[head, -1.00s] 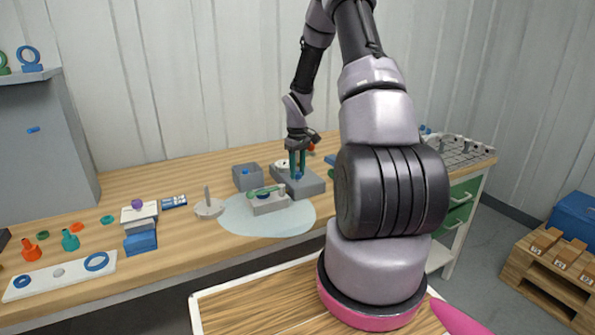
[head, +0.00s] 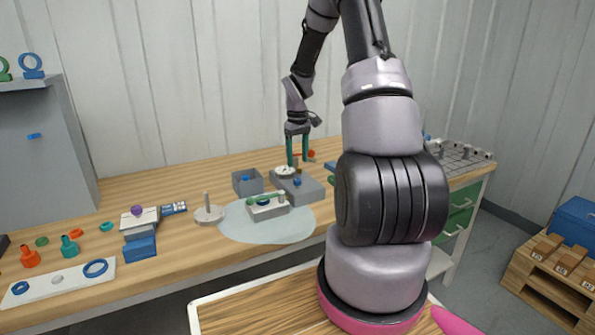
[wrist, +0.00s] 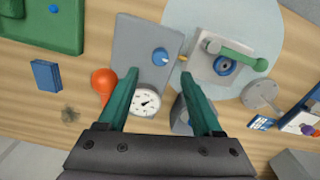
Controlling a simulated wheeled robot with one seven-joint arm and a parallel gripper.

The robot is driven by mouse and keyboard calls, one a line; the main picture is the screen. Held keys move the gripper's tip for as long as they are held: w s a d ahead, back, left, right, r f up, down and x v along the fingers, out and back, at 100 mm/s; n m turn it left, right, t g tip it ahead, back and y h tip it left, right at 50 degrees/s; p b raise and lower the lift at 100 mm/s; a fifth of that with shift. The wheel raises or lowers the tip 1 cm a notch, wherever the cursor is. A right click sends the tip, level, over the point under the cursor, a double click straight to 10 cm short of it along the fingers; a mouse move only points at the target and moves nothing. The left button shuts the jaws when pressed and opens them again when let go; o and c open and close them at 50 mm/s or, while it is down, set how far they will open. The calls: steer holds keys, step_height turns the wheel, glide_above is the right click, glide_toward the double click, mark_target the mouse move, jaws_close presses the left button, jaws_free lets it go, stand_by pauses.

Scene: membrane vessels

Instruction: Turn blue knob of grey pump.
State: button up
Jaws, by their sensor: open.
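The grey pump (head: 312,188) is a flat grey block on the workbench, with its blue knob (head: 298,182) on top. In the wrist view the pump (wrist: 140,42) lies ahead of the fingers, and its round blue knob (wrist: 160,57) shows a pale pointer mark. My gripper (head: 297,164) has green fingers, spread apart and empty, above the pump's far side. In the wrist view my gripper (wrist: 160,77) has the knob just beyond the gap between its fingertips, with nothing held. A white dial gauge (wrist: 147,101) shows between the fingers.
A white-grey vessel with a green handle (wrist: 238,46) stands beside the pump on a pale round mat (head: 240,229). An orange bulb (wrist: 103,82) is close to the left finger. An open grey box (head: 247,181) and a disc with a post (head: 209,214) stand to the left.

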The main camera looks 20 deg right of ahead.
steer(key=shift+r, duration=1.75)
steer(key=s+a+r+m+t, duration=0.2)
steer(key=s+a+r, duration=0.3)
steer(key=r, duration=0.4)
steer(key=s+a+r+m+t, duration=0.1)
steer(key=s+a+r, duration=0.4)
steer(key=r, duration=0.5)
steer(key=s+a+r+m+t+y, duration=0.1)
steer(key=s+a+r+m+t, duration=0.1)
steer(key=s, duration=0.7)
steer(key=s+a+r+m+t+y, duration=0.1)
steer(key=s+a+r+m+t, duration=0.1)
steer(key=s+r, duration=0.3)
steer(key=s+a, duration=0.1)
steer(key=s, duration=0.2)
steer(key=shift+s, duration=0.35)
steer(key=shift+a, duration=0.1)
